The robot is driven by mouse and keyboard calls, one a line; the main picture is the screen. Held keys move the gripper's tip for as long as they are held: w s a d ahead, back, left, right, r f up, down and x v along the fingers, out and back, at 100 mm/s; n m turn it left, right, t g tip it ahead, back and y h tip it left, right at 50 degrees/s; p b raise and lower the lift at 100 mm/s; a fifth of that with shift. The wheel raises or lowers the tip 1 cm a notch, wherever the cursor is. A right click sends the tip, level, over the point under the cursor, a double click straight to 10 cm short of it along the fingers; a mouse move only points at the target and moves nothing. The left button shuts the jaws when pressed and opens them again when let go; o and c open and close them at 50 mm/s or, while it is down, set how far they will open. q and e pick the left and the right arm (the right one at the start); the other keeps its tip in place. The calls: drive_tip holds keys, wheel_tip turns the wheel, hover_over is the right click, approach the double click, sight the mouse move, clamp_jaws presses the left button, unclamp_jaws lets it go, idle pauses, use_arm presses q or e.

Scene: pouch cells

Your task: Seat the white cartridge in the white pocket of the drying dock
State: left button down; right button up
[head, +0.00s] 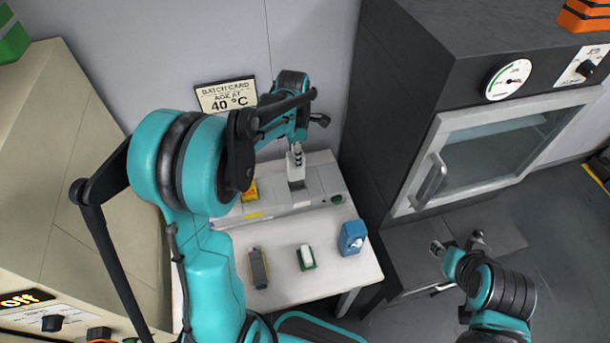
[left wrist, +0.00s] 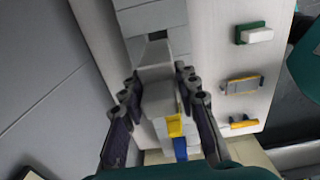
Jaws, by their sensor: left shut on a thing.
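The white cartridge (head: 296,161) is upright between the fingers of my left gripper (head: 297,149), over the drying dock (head: 318,186). In the left wrist view, my left gripper (left wrist: 162,94) has a finger on each side of the pale cartridge (left wrist: 160,101). The grey-white dock (left wrist: 152,18) runs below it. The cartridge and fingers hide the dock directly underneath, so I cannot tell whether the cartridge's lower end is in the white pocket. My right gripper (head: 458,243) is open and empty at the right, away from the table.
A yellow piece (left wrist: 175,126) and a blue piece (left wrist: 180,148) show along the dock. On the white table (head: 285,290) stand a dark grey block (head: 259,267), a green holder with a white block (head: 306,257) and a blue item (head: 352,238). A dark oven (head: 400,110) stands right of the table.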

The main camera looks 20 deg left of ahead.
sight(297, 175)
use_arm(q)
drive_tip(key=f+b, duration=0.1)
drive_tip(key=f, duration=0.4)
drive_tip(key=f+b, duration=0.1)
drive_tip(key=f, duration=0.4)
drive_tip(key=shift+w, duration=0.2)
drive_tip(key=shift+b, duration=0.3)
drive_tip(key=shift+f, duration=0.1)
drive_tip(key=c, duration=1.1)
unclamp_jaws()
drive_tip(key=shift+c, duration=0.2)
